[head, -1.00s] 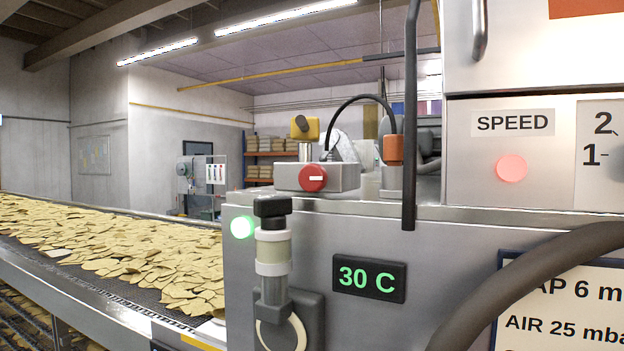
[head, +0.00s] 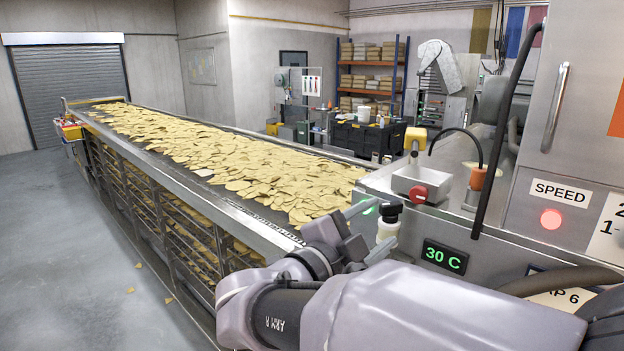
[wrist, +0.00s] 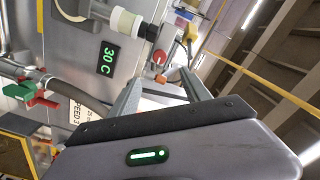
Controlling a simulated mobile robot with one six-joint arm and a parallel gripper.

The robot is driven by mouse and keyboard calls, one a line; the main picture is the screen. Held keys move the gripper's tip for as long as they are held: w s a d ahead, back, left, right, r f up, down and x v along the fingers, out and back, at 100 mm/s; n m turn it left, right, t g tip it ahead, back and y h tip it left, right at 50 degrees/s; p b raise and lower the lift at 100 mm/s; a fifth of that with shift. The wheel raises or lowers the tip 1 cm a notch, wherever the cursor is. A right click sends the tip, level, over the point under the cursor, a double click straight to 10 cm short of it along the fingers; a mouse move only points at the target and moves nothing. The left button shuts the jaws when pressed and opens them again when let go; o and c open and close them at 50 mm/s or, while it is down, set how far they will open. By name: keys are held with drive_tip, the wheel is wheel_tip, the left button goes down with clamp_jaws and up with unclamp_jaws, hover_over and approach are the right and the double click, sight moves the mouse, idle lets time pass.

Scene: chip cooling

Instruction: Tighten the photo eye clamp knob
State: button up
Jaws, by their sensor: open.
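The red knob (head: 418,193) with a white bar sits on the front of a grey clamp block (head: 428,180). A yellow photo eye (head: 415,139) stands on a post above it. In the wrist view the red knob (wrist: 159,57) shows beyond the fingertips, and the yellow photo eye (wrist: 191,33) is to its upper right. My gripper (head: 386,223) is open and empty, to the left of and below the knob in the head view. Its two fingers also show spread in the wrist view (wrist: 160,78), apart from the knob.
A black-capped pale cylinder (head: 388,225) stands close by the fingers, left of the 30 C display (head: 444,257). A dark hose (head: 560,280) crosses the panel at right. The chip-covered conveyor (head: 180,187) runs along the left; open floor (head: 75,260) lies beyond it.

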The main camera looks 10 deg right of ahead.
sight(417, 196)
drive_tip(key=p+x, duration=0.3)
drive_tip(key=x, duration=1.2)
clamp_jaws()
